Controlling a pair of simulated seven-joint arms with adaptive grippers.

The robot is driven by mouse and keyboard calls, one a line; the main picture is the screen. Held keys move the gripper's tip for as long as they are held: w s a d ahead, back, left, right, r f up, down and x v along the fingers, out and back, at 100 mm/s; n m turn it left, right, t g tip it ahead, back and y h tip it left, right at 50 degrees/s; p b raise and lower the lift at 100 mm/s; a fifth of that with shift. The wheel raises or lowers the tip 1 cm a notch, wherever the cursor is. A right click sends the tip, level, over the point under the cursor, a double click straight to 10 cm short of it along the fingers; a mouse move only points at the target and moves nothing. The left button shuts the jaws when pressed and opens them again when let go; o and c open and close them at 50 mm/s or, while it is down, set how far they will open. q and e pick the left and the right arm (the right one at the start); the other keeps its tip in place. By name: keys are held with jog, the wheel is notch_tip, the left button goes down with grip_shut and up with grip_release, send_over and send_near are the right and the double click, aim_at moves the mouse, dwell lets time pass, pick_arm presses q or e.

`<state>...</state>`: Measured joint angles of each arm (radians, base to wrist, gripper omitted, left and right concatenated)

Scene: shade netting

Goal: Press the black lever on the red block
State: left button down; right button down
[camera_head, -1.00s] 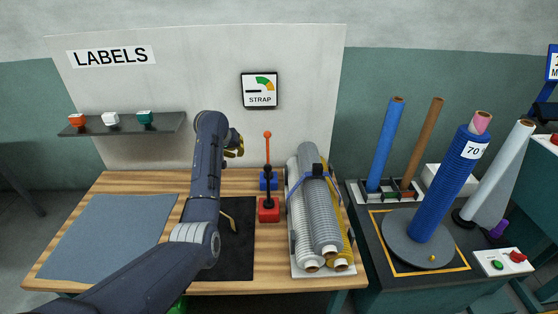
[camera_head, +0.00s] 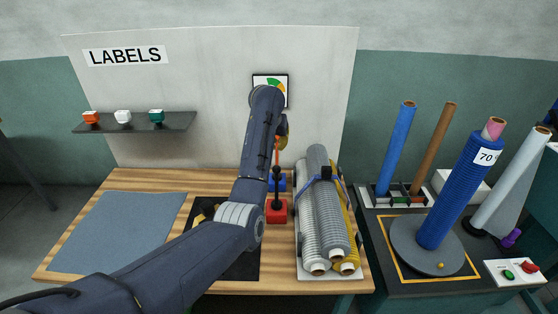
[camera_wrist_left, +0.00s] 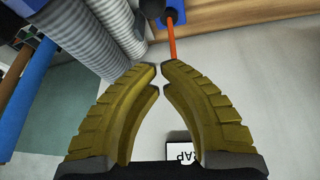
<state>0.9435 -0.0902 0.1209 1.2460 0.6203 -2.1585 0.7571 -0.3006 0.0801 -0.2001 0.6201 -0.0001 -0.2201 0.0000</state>
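The red block (camera_head: 277,213) sits on the wooden table, with its black lever (camera_head: 277,190) standing up and ending in a black knob. Behind it is a blue block (camera_head: 282,183) with an orange rod (camera_head: 276,152), its top hidden by my left arm. My left gripper (camera_head: 284,142) is above and behind the black knob, partly hidden by its own wrist. In the left wrist view its yellow fingers (camera_wrist_left: 160,68) nearly meet at the tips with nothing between them. The orange rod (camera_wrist_left: 172,42) is just beyond the tips there. My right gripper is not in view.
Grey and yellow rolls (camera_head: 325,225) lie on a white tray close right of the red block. A dark mat (camera_head: 245,268) lies in front left, and a grey-blue mat (camera_head: 125,230) farther left.

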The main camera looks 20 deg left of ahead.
pick_arm(q)
notch_tip(320, 180, down, 8)
jog(key=shift+w+d, duration=0.2)
dwell(1.2)
jog(key=shift+f, duration=0.1)
jog(key=shift+s+d, duration=0.1)
